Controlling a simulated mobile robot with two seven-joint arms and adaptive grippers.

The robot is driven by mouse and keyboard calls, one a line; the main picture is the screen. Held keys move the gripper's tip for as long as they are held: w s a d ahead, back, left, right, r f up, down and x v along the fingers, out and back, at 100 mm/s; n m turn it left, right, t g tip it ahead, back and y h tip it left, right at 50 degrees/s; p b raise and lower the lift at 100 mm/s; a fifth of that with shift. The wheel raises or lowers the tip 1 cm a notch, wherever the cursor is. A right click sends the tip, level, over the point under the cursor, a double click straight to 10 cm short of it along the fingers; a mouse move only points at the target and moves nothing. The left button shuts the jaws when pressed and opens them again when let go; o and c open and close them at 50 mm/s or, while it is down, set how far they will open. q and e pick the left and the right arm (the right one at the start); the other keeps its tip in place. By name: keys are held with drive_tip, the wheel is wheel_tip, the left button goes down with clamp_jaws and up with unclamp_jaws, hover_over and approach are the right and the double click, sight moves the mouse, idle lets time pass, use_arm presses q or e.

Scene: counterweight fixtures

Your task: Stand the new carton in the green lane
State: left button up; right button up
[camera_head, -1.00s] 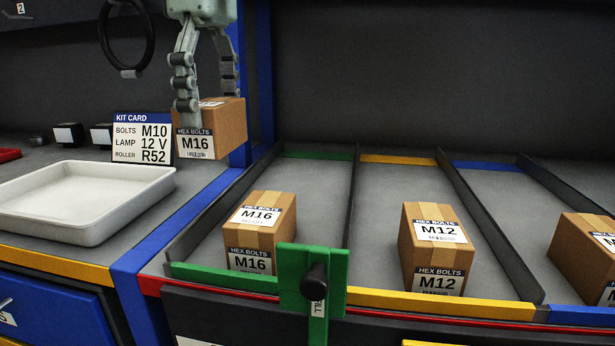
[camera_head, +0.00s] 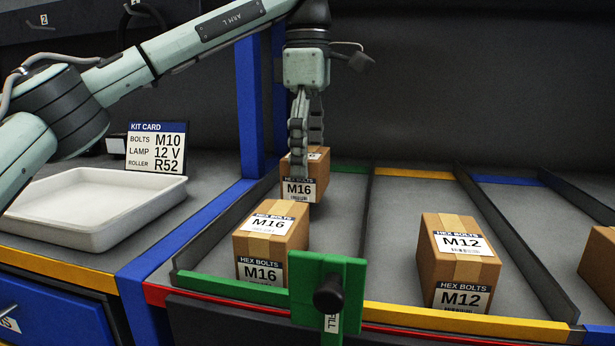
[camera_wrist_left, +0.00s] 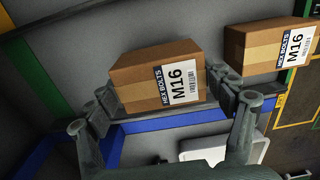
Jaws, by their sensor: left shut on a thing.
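My left gripper (camera_head: 307,165) is shut on a brown M16 carton (camera_head: 316,188), which is upright. It is over the rear part of the green lane (camera_head: 335,225), behind another M16 carton (camera_head: 284,247) at the lane's front. I cannot tell whether its base touches the lane floor. In the left wrist view the fingers (camera_wrist_left: 168,88) span the held carton (camera_wrist_left: 140,75) from both ends. The front carton (camera_wrist_left: 255,45) shows there at the upper right, with a gap between them. My right gripper is not in view.
A green plate with a black knob (camera_head: 329,294) stands at the green lane's front edge. Dark dividers (camera_head: 368,235) flank the lane. An M12 carton (camera_head: 455,265) stands in the yellow lane. A blue post (camera_head: 252,110), white tray (camera_head: 95,210) and kit card (camera_head: 157,147) are to the left.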

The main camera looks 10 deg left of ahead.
use_arm(q)
drive_tip(key=shift+f, duration=1.55)
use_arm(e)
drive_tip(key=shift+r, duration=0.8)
use_arm(q)
drive_tip(key=shift+f, duration=0.2)
drive_tip(key=o, duration=1.6)
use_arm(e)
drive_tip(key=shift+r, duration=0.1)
use_arm(q)
drive_tip(key=shift+r, duration=0.35)
wheel_tip(320, 180, up, 6)
drive_tip(key=shift+r+p, duration=0.25)
drive_tip(key=shift+p, duration=0.5)
drive_tip(key=shift+r, duration=0.3)
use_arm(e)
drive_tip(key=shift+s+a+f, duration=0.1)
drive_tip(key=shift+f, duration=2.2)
